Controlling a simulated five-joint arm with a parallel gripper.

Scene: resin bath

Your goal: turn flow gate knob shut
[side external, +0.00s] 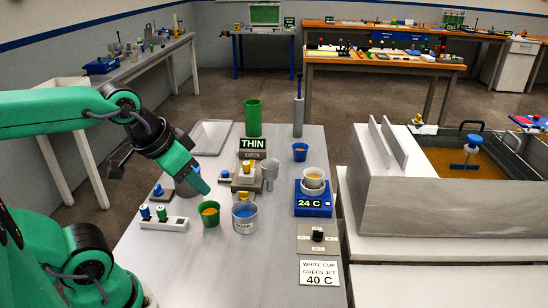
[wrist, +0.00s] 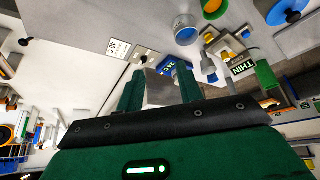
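No knob is marked as the flow gate knob. A black knob (side external: 317,235) sits on a grey plate (side external: 305,246) on the bench, behind the white 40 C card (side external: 320,273). Another knob, blue (side external: 158,190), stands on a small grey block left of the cups. My gripper (side external: 198,183) is above the left part of the bench, pointing down and right, apart from the black knob. In the wrist view my gripper (wrist: 158,90) has its two green fingers spread, with a grey surface showing between them. I cannot tell what that surface is.
The blue 24 C unit (side external: 313,203) carries a white cup. The resin bath (side external: 420,213) is at the right. Bare bench lies at the front.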

